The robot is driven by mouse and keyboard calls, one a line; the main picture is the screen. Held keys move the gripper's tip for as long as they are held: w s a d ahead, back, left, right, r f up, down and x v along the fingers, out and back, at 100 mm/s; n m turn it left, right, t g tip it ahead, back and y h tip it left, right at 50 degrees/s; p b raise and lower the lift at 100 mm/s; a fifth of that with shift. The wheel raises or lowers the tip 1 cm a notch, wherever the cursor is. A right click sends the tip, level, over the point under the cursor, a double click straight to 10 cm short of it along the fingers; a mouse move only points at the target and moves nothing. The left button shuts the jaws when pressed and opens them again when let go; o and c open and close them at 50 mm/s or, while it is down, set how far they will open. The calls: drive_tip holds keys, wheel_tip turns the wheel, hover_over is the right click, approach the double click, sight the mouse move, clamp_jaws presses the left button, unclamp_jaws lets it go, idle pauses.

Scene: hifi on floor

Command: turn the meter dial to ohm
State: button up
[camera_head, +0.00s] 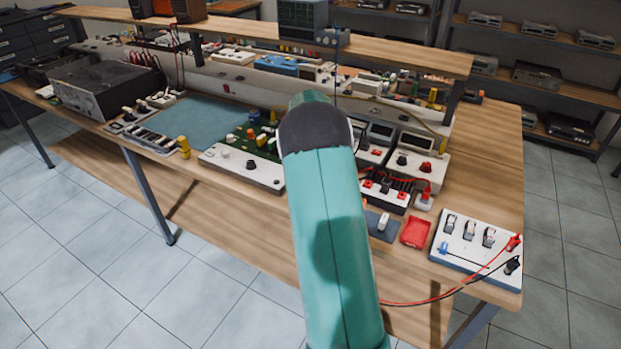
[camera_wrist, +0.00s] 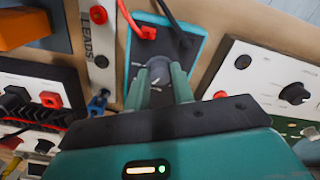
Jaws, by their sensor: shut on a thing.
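The meter (camera_wrist: 139,50) shows in the wrist view as a dark panel with a blue edge. Its round grey dial (camera_wrist: 158,70) sits at the lower part of the panel. A red and a black lead plug enter the panel above the dial. My gripper (camera_wrist: 160,78) has its two teal fingers on either side of the dial, shut on it. The dial's markings are too small and partly covered, so I cannot read its setting. In the head view my own arm hides the gripper, and I cannot make out the meter.
A white strip marked LEADS (camera_wrist: 98,42) stands left of the meter in the wrist view. A white panel with a black knob (camera_wrist: 294,93) is close on the right. In the head view a crowded wooden workbench (camera_head: 487,150) has a white switch board (camera_head: 470,262) at its right corner.

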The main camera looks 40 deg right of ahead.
drive_tip(key=m, duration=1.1)
drive_tip(key=shift+m, duration=0.3)
idle(0.4)
drive_tip(key=o, duration=1)
drive_tip(key=shift+r, duration=0.1)
wheel_tip(320, 180, up, 14)
